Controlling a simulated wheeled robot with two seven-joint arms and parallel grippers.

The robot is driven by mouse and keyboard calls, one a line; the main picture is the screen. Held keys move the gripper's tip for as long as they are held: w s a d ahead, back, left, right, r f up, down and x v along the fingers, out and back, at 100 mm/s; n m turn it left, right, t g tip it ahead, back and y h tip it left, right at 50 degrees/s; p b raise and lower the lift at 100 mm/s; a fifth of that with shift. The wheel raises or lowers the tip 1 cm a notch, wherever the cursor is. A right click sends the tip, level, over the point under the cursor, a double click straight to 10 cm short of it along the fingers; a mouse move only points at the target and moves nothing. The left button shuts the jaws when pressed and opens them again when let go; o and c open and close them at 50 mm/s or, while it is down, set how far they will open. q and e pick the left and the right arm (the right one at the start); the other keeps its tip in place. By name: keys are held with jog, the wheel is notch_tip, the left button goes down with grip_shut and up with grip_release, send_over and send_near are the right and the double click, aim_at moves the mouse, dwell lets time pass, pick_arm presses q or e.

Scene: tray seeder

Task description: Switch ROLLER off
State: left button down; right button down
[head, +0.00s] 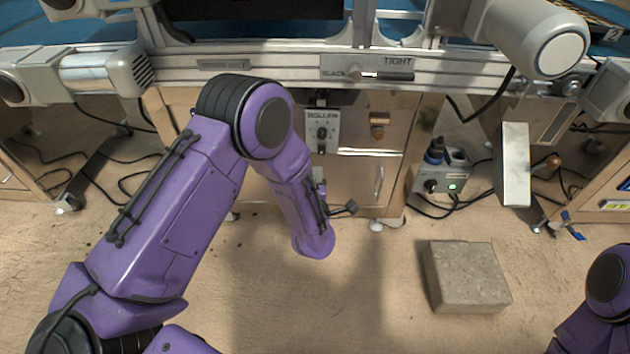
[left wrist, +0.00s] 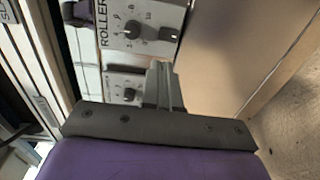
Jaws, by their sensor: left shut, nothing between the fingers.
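The ROLLER control box (head: 322,130) is a light grey panel under the machine's front rail, with a black dial and a small dark switch below it. In the left wrist view the ROLLER box (left wrist: 118,14) is at the top, with its dial (left wrist: 134,31) and dark switch (left wrist: 169,34). The switch's position is too small to tell. My left gripper (left wrist: 160,68) is shut and empty, its tips just below the ROLLER box in that picture, in front of the edge of a second dial box (left wrist: 128,92). My right gripper is out of view.
A rail with a TIGHT/SLACK slot (head: 385,75) runs above the box. A wooden cabinet (head: 360,175) stands behind it. A small grey power unit (head: 440,180) with cables sits to the right. A stone-like block (head: 465,277) lies on the floor, which is otherwise open in front.

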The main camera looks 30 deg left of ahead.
pick_arm(q)
jog(key=v, duration=0.4)
jog(key=shift+d+r, duration=0.1)
jog(key=shift+r, duration=0.05)
jog(key=s+a+f+m+g+h, duration=0.1)
jog(key=s+f+m+g+h, duration=0.35)
jog(key=s+f+m, duration=0.55)
jog(key=s+a+f+m+g, duration=0.3)
jog(key=s+f+g, duration=0.15)
jog(key=s, duration=0.65)
jog(key=s+a+f+m+g, duration=0.35)
jog(key=s+f, duration=0.25)
jog(key=s, duration=0.4)
notch_tip(320, 180, up, 26)
jog(key=y+p, duration=0.1)
jog(key=p, duration=2.5)
jog(key=shift+s, duration=0.4)
jog(key=shift+r+n, duration=0.1)
jog(key=shift+n, duration=0.15)
